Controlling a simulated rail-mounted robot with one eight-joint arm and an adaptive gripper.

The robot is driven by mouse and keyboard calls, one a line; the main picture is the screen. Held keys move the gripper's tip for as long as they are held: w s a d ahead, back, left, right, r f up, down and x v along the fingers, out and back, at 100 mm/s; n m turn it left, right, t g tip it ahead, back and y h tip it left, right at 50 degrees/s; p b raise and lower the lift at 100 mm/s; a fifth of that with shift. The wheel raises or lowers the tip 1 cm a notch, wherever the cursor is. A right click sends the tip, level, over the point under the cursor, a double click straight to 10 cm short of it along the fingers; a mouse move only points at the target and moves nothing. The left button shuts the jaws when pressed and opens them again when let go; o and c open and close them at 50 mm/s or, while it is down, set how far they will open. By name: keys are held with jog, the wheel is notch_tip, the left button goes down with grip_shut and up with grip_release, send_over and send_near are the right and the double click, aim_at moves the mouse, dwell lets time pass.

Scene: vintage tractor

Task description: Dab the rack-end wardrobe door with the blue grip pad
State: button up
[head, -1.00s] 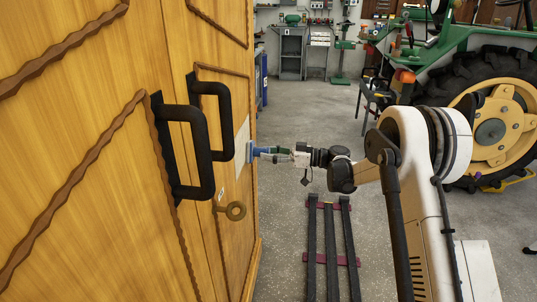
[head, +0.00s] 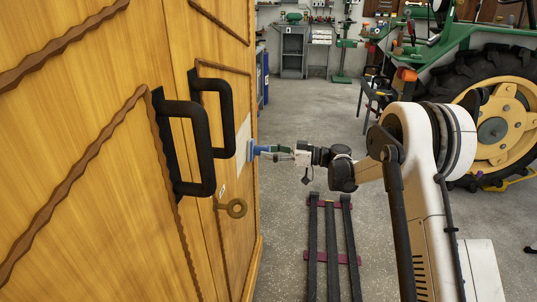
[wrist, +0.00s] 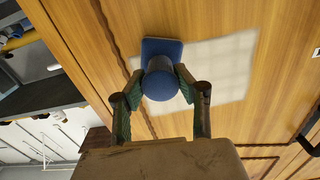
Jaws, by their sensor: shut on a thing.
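The wooden wardrobe's far door (head: 229,99) carries a pale rectangular patch (head: 243,137), also seen in the wrist view (wrist: 222,68). My gripper (head: 270,152) is shut on the round knob of the blue grip pad (head: 250,151). In the wrist view, the fingers of my gripper (wrist: 162,76) clasp the knob from both sides, and the square blue pad (wrist: 160,46) faces the door over the patch's left edge. The pad looks flat against the door with no clear gap, but its contact face is hidden.
Two black handles (head: 205,150) stick out from the wardrobe doors left of the pad. Dark rails (head: 331,245) lie on the floor under my arm. A green tractor (head: 480,90) stands right; open floor lies behind.

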jog(key=shift+w, duration=0.45)
jog(key=shift+s, duration=0.2)
jog(key=shift+s+a, duration=0.1)
jog(key=shift+s, duration=0.65)
jog(key=shift+w, duration=0.1)
jog(key=shift+w, duration=0.8)
jog(key=shift+s, duration=0.1)
jog(key=shift+s+b, duration=0.3)
jog(key=shift+s, duration=0.5)
